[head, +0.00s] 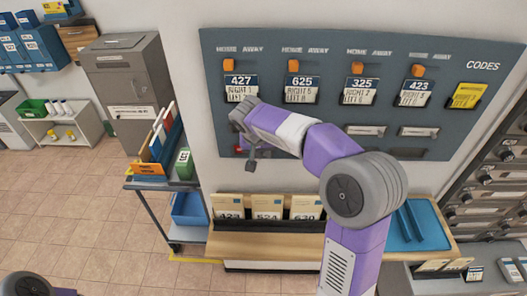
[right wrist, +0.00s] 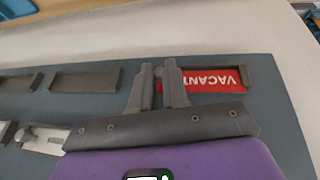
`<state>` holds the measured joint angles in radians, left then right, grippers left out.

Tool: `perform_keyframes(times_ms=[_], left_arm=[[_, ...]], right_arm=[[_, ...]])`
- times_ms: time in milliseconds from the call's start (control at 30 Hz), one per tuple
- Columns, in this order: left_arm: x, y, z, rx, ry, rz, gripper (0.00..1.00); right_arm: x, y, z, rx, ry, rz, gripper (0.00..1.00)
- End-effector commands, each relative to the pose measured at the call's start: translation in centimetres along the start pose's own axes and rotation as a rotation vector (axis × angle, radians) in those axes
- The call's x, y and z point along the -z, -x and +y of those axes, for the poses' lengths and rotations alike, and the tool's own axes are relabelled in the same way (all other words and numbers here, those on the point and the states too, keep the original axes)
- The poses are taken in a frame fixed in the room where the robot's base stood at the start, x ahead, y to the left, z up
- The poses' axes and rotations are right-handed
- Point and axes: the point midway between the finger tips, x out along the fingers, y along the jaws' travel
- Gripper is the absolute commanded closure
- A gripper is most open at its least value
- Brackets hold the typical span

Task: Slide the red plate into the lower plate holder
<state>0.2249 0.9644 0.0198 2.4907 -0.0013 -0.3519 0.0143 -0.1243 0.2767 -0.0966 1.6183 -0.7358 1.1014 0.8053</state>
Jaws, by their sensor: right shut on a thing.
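The red plate (right wrist: 210,82) with white VACANT lettering appears upside down in the right wrist view. Its far end lies within the frame of the lower plate holder (right wrist: 247,77), at the end of the bottom row. How fully it is seated cannot be told. My right gripper (right wrist: 164,92) is shut on the plate's near end, and its fingers hide that end. In the head view my right gripper (head: 250,163) is at the board below the 427 tag, with only a speck of the red plate (head: 239,150) showing. My left gripper is out of view.
The grey-blue board (head: 315,65) carries orange knobs, tags and holders. A neighbouring dark holder (right wrist: 85,79) is empty. Below the board is a wooden shelf (head: 235,245) with several cards; a blue tray (head: 432,228) lies right, and a cart (head: 150,205) stands left.

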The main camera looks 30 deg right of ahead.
Motion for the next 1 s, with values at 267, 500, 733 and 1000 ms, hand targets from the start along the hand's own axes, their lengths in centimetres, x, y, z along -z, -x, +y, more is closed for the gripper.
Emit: perform_keyframes(times_ms=[267, 500, 733, 1000], left_arm=[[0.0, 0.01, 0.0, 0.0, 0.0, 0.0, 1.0], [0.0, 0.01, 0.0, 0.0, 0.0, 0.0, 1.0], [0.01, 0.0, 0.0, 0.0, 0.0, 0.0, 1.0], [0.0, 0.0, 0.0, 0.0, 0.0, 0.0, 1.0]], right_arm=[[0.0, 0.0, 0.0, 0.0, 0.0, 0.0, 1.0], [0.01, 0.01, 0.01, 0.0, 0.0, 0.0, 0.56], [0.0, 0.0, 0.01, 0.0, 0.0, 0.0, 0.51], [0.0, 0.0, 0.01, 0.0, 0.0, 0.0, 0.35]])
